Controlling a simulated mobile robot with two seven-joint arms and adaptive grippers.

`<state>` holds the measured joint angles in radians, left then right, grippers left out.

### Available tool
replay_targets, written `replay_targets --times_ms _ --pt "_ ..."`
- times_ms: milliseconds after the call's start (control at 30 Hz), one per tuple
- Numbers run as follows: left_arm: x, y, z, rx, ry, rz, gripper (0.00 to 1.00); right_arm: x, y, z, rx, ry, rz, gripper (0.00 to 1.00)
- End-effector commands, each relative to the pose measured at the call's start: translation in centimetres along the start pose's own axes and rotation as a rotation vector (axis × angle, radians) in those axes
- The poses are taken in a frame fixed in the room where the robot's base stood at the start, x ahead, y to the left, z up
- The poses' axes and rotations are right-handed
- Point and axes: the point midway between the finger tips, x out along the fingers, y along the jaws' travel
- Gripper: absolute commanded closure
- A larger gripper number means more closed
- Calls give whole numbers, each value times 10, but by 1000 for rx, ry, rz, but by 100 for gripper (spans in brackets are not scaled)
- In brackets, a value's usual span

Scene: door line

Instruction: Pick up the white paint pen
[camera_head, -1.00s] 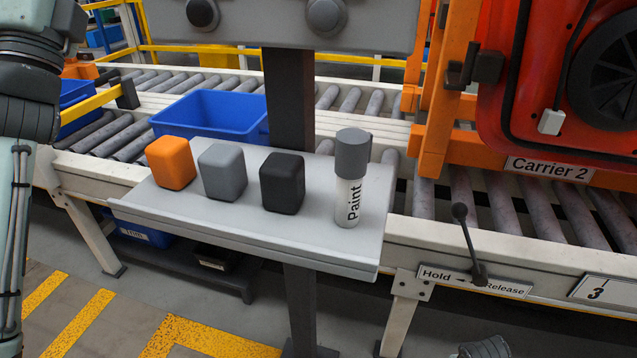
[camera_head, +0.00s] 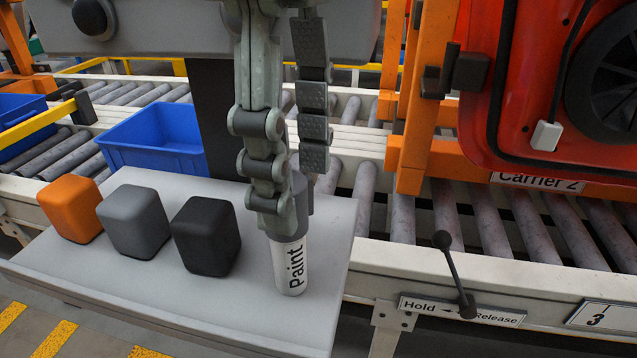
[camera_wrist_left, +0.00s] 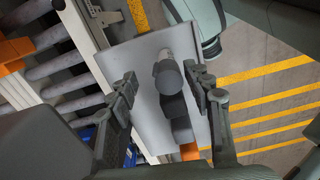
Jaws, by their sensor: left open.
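The white paint pen (camera_head: 291,264) stands upright on the right part of the grey shelf (camera_head: 262,320), with "Paint" on its white body. Its grey cap is mostly hidden in the head view behind my left gripper (camera_head: 292,186). That gripper is open and reaches down from above, one finger in front of the cap and the other behind it. In the left wrist view, the pen's round grey cap (camera_wrist_left: 168,79) lies between the two open fingers of my left gripper (camera_wrist_left: 166,88), with gaps visible on both sides. My right gripper is not in view.
Orange (camera_head: 71,209), grey (camera_head: 134,221) and black (camera_head: 206,236) blocks stand left of the pen. A blue bin (camera_head: 155,140) sits behind the shelf. A hold/release lever (camera_head: 456,275) and the red carrier (camera_head: 510,80) are at the right.

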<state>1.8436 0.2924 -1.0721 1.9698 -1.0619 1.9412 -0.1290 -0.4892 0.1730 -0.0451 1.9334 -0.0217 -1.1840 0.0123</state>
Motion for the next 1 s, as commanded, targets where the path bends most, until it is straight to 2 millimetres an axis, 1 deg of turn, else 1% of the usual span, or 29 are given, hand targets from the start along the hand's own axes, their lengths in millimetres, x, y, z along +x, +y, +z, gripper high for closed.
replay_targets --times_ms 33,100,367,467,500,600,700,867,900,1000 --pt "3 0 -4 -8 24 4 50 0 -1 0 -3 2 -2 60" --pt "10 0 -7 -13 35 4 50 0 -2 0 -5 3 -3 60" --pt "40 -5 -8 -9 32 3 50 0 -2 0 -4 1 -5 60" --pt "56 -9 -9 -7 31 1 50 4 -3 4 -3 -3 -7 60" --pt "62 -9 -9 -9 30 2 50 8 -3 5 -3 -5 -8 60" --pt "72 -9 -9 -9 29 1 50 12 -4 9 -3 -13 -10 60" --pt "76 -8 -10 -9 29 3 50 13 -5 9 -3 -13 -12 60" --pt "77 -8 -9 -9 29 3 50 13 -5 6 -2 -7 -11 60" --pt "77 -8 -9 -9 29 3 51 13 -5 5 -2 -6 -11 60" --pt "77 -8 -9 -8 28 3 63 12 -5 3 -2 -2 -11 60"
